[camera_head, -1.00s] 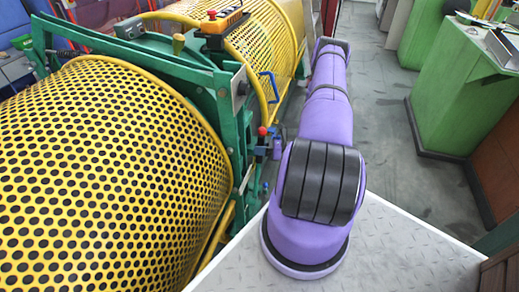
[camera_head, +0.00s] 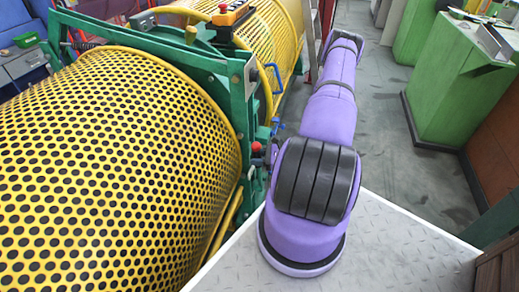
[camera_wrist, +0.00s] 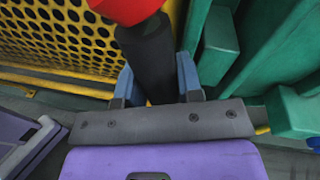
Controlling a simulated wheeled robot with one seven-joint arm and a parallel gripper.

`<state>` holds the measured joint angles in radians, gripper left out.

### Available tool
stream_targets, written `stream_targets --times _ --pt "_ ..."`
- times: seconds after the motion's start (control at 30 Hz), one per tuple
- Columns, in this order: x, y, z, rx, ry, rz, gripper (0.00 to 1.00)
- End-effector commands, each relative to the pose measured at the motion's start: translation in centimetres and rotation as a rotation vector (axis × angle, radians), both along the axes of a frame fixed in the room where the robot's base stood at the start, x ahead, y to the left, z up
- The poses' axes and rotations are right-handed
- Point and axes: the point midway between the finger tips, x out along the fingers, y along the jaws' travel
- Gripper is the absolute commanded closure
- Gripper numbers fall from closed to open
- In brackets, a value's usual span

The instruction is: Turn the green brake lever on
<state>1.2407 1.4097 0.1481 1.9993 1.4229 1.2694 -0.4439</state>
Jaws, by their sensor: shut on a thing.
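The brake lever shows in the wrist view as a thick black rod (camera_wrist: 148,62) with a red knob (camera_wrist: 124,8) at its end. My gripper (camera_wrist: 157,80) has its two blue fingers on either side of the rod and is shut on it. The lower end of the rod is hidden behind my gripper's grey plate. In the head view the red knob (camera_head: 256,147) shows beside the green frame (camera_head: 238,100), left of my purple arm. My gripper is not clearly seen there. No green part of the lever can be made out.
The yellow perforated drum guard (camera_head: 110,160) stands close on the left. An orange control box (camera_head: 232,14) with a red button sits on top of the machine. Green cabinets (camera_head: 455,90) stand on the right, with clear grey floor (camera_head: 380,100) between.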

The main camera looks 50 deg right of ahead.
Motion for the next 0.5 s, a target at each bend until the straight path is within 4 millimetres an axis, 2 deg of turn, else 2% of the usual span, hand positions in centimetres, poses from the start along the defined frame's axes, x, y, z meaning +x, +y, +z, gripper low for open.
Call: stream_targets --times 0.03,0.2,0.5 --pt "-0.4 0.9 -0.2 -0.015 -0.006 0.000 1.00" --pt "-1.1 2.6 -0.7 -0.086 -0.036 0.000 1.00" --pt "-1.7 3.9 -1.3 -0.140 -0.056 0.001 1.00"
